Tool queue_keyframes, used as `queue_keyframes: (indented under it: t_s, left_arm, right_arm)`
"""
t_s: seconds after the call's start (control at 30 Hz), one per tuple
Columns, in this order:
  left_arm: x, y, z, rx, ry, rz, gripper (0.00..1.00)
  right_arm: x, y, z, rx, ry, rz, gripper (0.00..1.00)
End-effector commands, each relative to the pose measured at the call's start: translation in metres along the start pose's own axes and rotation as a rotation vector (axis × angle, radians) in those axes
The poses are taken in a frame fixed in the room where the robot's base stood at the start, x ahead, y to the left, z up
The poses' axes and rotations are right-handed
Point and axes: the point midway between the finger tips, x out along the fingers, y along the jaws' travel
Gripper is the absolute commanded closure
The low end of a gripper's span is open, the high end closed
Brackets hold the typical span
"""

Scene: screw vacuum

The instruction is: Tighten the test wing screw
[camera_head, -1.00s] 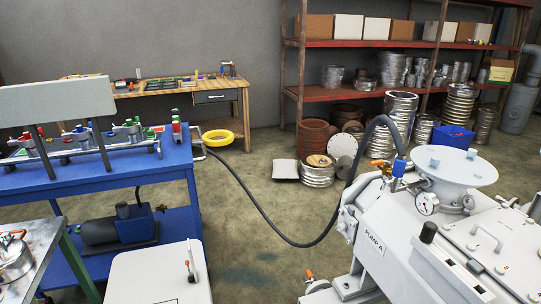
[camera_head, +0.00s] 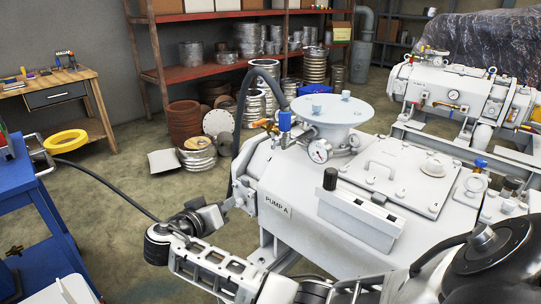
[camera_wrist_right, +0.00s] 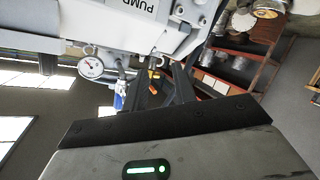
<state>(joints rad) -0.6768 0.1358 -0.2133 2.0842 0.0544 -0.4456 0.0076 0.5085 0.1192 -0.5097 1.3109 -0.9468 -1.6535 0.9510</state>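The white pump (camera_head: 300,190) labelled PUMP A stands in the middle of the head view. A blue fitting (camera_head: 284,122) with an orange handle (camera_head: 264,124) sits on its upper left, beside a round gauge (camera_head: 319,151). I cannot tell which small part is the test wing screw. My right gripper (camera_head: 234,203) is at the pump's left side, below these fittings. In the right wrist view, its two dark fingers (camera_wrist_right: 161,76) stand apart with no held object visible. An orange part (camera_wrist_right: 153,80) shows beyond the gap. The left gripper is not in view.
A black hose (camera_head: 237,135) arches over the pump's left side and runs across the floor. A blue workbench (camera_head: 22,190) stands at left. Another pump (camera_head: 450,90) stands at back right.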

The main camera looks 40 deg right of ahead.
Motion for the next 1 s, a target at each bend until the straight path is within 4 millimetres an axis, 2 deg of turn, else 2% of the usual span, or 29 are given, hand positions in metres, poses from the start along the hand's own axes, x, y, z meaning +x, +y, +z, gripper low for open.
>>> queue_keyframes:
  t_s: [0.03,0.1,0.2,0.27,0.37,0.47,1.0]
  left_arm:
    - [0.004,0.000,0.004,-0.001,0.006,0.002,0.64]
    - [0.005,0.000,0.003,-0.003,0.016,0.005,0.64]
    - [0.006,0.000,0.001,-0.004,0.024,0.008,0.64]
    - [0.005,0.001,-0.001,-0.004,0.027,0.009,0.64]
    - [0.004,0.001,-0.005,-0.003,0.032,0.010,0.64]
    - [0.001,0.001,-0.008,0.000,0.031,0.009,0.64]
    - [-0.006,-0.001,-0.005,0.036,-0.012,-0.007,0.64]
  right_arm:
    - [0.001,0.010,-0.027,0.089,0.044,0.102,0.73]
    - [-0.004,0.028,-0.056,0.201,0.093,0.223,0.73]
    - [-0.012,0.048,-0.083,0.319,0.145,0.339,0.73]
    - [-0.015,0.055,-0.092,0.361,0.163,0.379,0.73]
    - [-0.013,0.063,-0.098,0.391,0.177,0.409,0.73]
    - [-0.002,0.069,-0.101,0.393,0.177,0.412,0.73]
    - [0.099,0.116,-0.110,0.388,0.175,0.409,0.73]
